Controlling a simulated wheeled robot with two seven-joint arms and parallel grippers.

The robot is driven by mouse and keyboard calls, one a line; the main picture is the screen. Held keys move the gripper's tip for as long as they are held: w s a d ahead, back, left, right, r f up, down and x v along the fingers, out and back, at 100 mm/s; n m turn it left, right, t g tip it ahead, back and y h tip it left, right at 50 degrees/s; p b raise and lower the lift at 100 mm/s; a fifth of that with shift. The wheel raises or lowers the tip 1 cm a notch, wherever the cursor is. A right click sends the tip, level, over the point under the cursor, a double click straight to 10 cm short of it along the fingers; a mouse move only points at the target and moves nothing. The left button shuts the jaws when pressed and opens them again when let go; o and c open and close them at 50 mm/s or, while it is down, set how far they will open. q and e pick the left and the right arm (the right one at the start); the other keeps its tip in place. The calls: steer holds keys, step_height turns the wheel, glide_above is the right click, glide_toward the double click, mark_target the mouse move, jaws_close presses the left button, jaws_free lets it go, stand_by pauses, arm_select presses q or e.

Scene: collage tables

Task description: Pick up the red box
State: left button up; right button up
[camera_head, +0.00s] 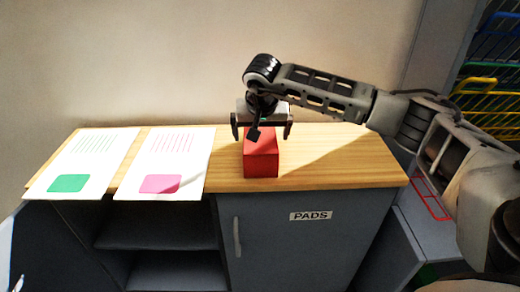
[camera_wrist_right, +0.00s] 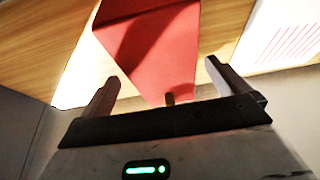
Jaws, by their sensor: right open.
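The red box (camera_head: 261,160) stands on the wooden top of the cabinet, near its front edge. My right gripper (camera_head: 261,134) is over the box, pointing down, with its fingers apart on either side of the box's upper part. In the right wrist view the red box (camera_wrist_right: 150,50) lies between and beyond the two open fingertips of the right gripper (camera_wrist_right: 160,82). I see no clear contact between fingers and box. The gripper hides part of the box's top in the head view. My left gripper is not in view.
Two sheets lie left of the box: one with a green patch (camera_head: 85,160) and one with a pink patch (camera_head: 165,160). The cabinet top (camera_head: 350,165) is clear to the right. A "PADS" label (camera_head: 310,216) marks the door below. Wire racks (camera_head: 490,85) stand at the right.

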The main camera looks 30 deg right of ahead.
steer(key=x, duration=0.5)
steer(key=shift+a+f, duration=0.1)
steer(key=shift+f, duration=0.05)
steer(key=c, duration=1)
steer(key=shift+c, duration=0.2)
